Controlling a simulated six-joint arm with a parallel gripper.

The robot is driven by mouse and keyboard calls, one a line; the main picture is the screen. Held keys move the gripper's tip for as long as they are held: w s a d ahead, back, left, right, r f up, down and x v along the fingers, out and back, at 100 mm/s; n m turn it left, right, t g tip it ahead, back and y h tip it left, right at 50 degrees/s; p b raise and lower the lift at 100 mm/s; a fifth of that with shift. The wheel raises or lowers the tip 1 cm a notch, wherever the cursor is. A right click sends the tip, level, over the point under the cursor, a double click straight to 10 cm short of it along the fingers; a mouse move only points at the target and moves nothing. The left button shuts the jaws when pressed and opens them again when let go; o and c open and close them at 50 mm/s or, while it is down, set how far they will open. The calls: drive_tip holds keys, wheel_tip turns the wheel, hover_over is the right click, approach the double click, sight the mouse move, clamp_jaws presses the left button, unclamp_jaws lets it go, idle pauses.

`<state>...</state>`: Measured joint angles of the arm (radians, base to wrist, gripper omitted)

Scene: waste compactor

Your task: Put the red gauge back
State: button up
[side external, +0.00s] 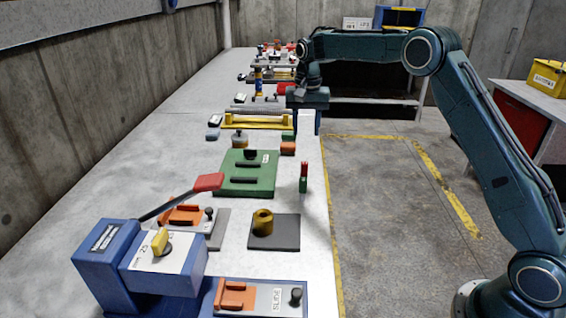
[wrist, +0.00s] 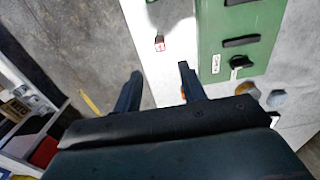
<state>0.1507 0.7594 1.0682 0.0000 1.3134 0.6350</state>
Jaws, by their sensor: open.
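A small upright piece, red above and green below, (side external: 304,172) stands near the right edge of the bench; I take it for the red gauge. In the wrist view a small red piece with a pale mark (wrist: 160,44) lies beyond my fingertips, roughly in line with the gap between them. My gripper (side external: 307,128) is farther along the bench, apart from the piece, over the bench's right edge. In the wrist view my gripper (wrist: 159,71) is open with nothing between its fingers. A green plate (side external: 232,184) with black bars and a knob lies left of the piece.
A dark pad with a brass ring (side external: 263,222) and a blue lever unit (side external: 150,265) with a red-tipped handle stand nearer the camera. Open floor (side external: 380,200) is right of the bench.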

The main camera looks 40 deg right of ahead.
idle(0.6)
drive_tip(key=s+a+r+n+t, duration=0.1)
drive_tip(key=s+a+r+n, duration=0.15)
drive_tip(key=s+r, duration=0.55)
drive_tip(key=s+a+r+n+t, duration=0.25)
drive_tip(key=s+r, duration=0.35)
drive_tip(key=s, duration=0.4)
drive_tip(key=s+a+f+n+t, duration=0.1)
drive_tip(key=s+a+f+n, duration=0.1)
drive_tip(key=s, duration=0.9)
drive_tip(key=s+a+f+n+t, duration=0.1)
drive_tip(key=s+f+n, duration=0.1)
drive_tip(key=s, duration=0.8)
drive_tip(key=shift+s+a+f, duration=0.4)
drive_tip(key=shift+f, duration=0.1)
